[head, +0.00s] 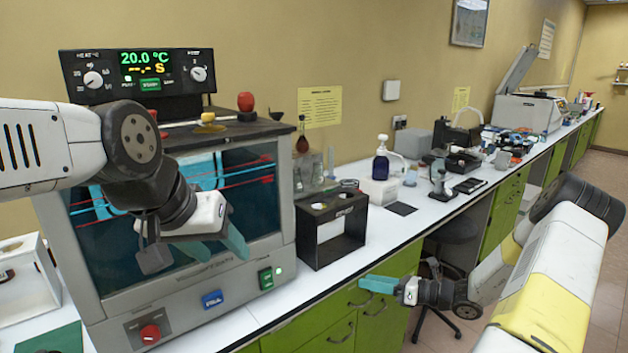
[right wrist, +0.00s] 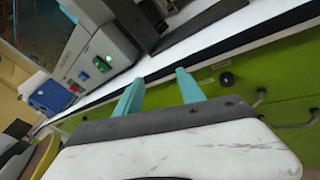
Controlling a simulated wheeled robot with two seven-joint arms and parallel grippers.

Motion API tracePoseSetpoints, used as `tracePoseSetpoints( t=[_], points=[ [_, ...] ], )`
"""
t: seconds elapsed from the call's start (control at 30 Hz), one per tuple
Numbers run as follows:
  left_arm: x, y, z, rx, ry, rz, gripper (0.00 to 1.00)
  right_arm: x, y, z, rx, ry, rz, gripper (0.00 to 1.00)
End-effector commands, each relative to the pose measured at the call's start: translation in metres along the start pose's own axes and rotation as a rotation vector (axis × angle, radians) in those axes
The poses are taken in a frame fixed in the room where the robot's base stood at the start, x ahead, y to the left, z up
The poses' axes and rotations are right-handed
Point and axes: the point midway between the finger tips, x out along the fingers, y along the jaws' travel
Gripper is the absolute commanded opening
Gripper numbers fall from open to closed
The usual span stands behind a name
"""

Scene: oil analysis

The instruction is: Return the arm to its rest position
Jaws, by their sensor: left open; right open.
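My left gripper (head: 238,243) hangs in front of the blue-lit window of the oil analysis machine (head: 285,195). Its teal fingers point down and right, and nothing shows between them. My right gripper (head: 378,284) is out in front of the green drawers, below the counter's front edge. In the right wrist view its two teal fingers (right wrist: 158,92) are apart, with nothing between them. The fingertips reach toward the white counter edge and the green cabinet front. In the head view my right arm comes in from the right.
A black rack (head: 322,257) stands right of the machine on the white counter (head: 415,215). Bottles and instruments line the counter further back. A dark stool (head: 455,232) stands under the counter. Green drawers (head: 340,335) lie below the edge. Open floor shows at the far right.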

Motion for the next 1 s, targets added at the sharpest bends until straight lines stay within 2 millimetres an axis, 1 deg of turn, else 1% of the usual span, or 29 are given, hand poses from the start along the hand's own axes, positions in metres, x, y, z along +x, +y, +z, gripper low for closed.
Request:
tracePoseSetpoints(
  t=[0.03, 0.1, 0.23, 0.37, 0.5, 0.57, 0.6, 0.7, 0.9, 1.0],
  points=[
    [0.000, 0.000, 0.000, 0.000, 0.000, 0.000, 0.53, 0.005, 0.020, 0.015, -0.108, 0.079, 0.045, 0.46],
    [0.000, 0.000, 0.000, 0.000, 0.000, 0.000, 0.53, 0.007, 0.046, 0.029, -0.250, 0.176, 0.107, 0.46],
    [0.000, 0.000, 0.000, 0.000, 0.000, 0.000, 0.53, 0.008, 0.093, 0.051, -0.514, 0.345, 0.218, 0.46],
    [0.000, 0.000, 0.000, 0.000, 0.000, 0.000, 0.53, 0.001, 0.137, 0.069, -0.780, 0.500, 0.324, 0.46],
    [0.000, 0.000, 0.000, 0.000, 0.000, 0.000, 0.53, -0.012, 0.180, 0.087, -1.071, 0.650, 0.430, 0.46],
    [0.000, 0.000, 0.000, 0.000, 0.000, 0.000, 0.53, -0.019, 0.197, 0.095, -1.195, 0.711, 0.474, 0.46],
    [0.000, 0.000, 0.000, 0.000, 0.000, 0.000, 0.53, -0.024, 0.208, 0.099, -1.278, 0.749, 0.502, 0.46],
    [0.000, 0.000, 0.000, 0.000, 0.000, 0.000, 0.53, -0.039, 0.234, 0.111, -1.487, 0.841, 0.566, 0.46],
    [0.000, 0.000, 0.000, 0.000, 0.000, 0.000, 0.53, -0.072, 0.280, 0.132, -1.900, 1.007, 0.668, 0.46],
    [0.000, 0.000, 0.000, 0.000, 0.000, 0.000, 0.53, -0.090, 0.299, 0.141, -2.098, 1.080, 0.705, 0.46]
  ],
)
